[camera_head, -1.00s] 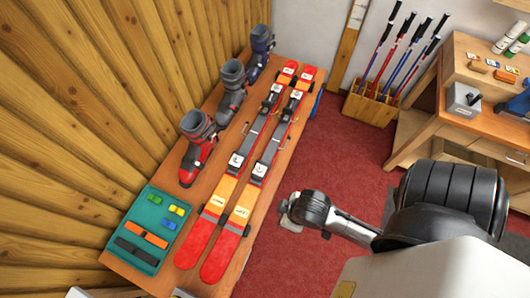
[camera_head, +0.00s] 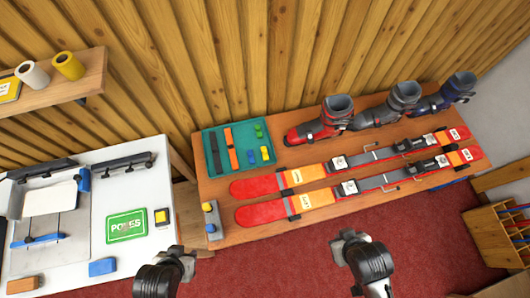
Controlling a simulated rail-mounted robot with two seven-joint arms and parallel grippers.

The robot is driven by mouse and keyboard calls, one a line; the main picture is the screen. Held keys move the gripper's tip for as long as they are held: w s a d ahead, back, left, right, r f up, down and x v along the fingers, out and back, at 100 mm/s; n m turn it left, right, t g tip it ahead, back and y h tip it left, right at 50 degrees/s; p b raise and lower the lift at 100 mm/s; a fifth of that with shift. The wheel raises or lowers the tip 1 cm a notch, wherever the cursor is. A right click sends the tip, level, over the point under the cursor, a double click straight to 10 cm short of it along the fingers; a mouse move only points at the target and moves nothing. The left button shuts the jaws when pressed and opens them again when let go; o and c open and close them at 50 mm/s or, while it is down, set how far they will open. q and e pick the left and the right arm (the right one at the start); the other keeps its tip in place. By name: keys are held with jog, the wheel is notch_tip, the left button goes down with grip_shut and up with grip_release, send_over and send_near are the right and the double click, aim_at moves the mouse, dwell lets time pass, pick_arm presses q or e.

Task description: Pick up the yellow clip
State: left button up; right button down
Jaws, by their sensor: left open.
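The yellow clip (camera_head: 265,153) is a small block at the right side of the teal tray (camera_head: 208,172) on the wooden table. A blue clip (camera_head: 251,157) lies just left of it and a green clip (camera_head: 259,130) lies above it. My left gripper (camera_head: 178,254) is at the bottom of the view, open and apart from the tray. My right gripper (camera_head: 347,239) is over the red carpet, right of the tray and in front of the skis; its jaw state is not clear.
An orange strap (camera_head: 232,148) and a black strap (camera_head: 215,151) lie in the tray. Red skis (camera_head: 265,212), boots (camera_head: 315,130) and a grey block (camera_head: 212,220) share the table. A white bench (camera_head: 110,190) stands left, with a green card (camera_head: 126,226).

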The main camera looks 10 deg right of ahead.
jog(key=c, duration=0.8)
grip_release()
jog(key=shift+a, duration=0.1)
